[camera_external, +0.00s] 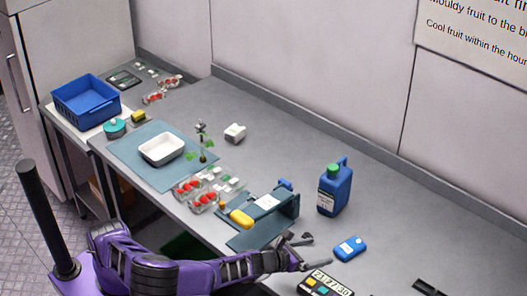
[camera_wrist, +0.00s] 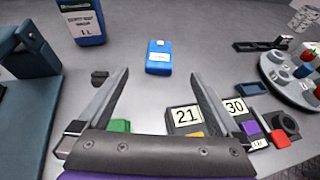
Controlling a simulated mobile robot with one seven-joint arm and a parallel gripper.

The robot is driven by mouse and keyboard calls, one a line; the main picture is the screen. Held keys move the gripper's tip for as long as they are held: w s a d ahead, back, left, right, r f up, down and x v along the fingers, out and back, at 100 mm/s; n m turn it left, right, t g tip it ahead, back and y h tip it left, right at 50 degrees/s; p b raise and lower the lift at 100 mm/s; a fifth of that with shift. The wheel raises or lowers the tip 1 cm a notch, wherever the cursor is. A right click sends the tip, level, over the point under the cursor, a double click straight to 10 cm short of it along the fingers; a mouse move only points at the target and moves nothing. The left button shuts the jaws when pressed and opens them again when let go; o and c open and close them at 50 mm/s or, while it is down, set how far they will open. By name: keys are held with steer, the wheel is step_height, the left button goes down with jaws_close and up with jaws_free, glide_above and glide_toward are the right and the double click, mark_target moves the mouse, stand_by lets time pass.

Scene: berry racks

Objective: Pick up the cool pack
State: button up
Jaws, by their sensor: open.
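Nothing hides the pack in the wrist view.
A blue jug (camera_external: 334,190) stands behind the pack. A dark teal stand (camera_external: 288,206) is to the left. A round tray (camera_wrist: 285,82) holds small items at right.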

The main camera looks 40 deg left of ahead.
mark_target(353, 241)
steer(key=b+x, duration=0.1)
steer(key=x, duration=1.6)
steer(key=shift+f, duration=0.25)
steer(key=c, duration=1.4)
steer(key=shift+r, duration=0.1)
